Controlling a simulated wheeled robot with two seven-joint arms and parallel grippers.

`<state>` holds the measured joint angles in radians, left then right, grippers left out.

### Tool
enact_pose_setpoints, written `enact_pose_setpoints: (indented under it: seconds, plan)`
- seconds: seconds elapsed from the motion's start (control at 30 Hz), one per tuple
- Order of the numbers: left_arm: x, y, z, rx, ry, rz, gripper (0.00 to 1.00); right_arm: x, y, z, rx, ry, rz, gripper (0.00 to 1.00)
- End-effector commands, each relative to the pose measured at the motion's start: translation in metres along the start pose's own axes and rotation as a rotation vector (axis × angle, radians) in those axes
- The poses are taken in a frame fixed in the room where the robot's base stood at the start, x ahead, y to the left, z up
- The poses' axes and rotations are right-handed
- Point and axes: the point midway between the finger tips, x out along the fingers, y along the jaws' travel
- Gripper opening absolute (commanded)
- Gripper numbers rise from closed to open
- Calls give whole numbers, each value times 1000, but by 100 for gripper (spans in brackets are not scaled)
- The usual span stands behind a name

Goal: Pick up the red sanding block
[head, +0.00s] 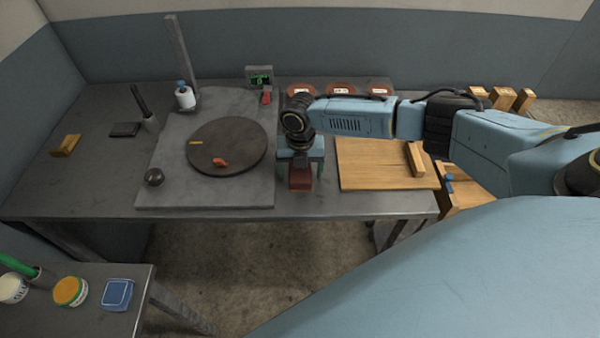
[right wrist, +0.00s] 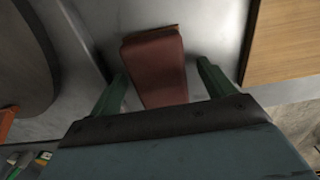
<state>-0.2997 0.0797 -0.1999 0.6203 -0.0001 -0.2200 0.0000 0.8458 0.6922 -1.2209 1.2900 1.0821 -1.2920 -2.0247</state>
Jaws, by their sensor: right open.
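The red sanding block (head: 300,178) lies on the grey table, between the turntable slab and the wooden board, near the table's front edge. In the right wrist view the block (right wrist: 155,68) has a dark red body with a thin brown edge at its far end. My right gripper (right wrist: 160,85) is open, with one green finger on each side of the block. The block's near end is hidden behind the gripper body. In the head view my right gripper (head: 301,160) is over the block, its fingers mostly hidden. My left gripper does not show.
A dark round disc (head: 227,150) with a small orange piece (head: 220,162) lies to the left. A wooden board (head: 375,175) with a wooden block lies close on the right. Red round discs (head: 341,89) lie behind my right arm. A lower table (head: 105,315) stands front left.

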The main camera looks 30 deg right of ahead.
Motion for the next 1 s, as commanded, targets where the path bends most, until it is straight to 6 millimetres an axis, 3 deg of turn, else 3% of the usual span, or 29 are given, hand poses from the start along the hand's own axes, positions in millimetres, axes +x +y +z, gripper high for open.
enact_pose_setpoints:
  seconds: [0.23, 0.67, 0.87, 1.0]
  plan:
    - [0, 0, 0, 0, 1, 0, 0, 2, 0, 0, 0, -1, 1, 82]
    - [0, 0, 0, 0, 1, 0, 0, 1, 0, 0, 0, -1, 1, 27]
    - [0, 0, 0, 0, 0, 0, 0, -1, 0, 1, 0, -2, 2, 27]
    - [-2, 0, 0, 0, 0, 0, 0, -17, 1, 1, 0, -3, 4, 27]
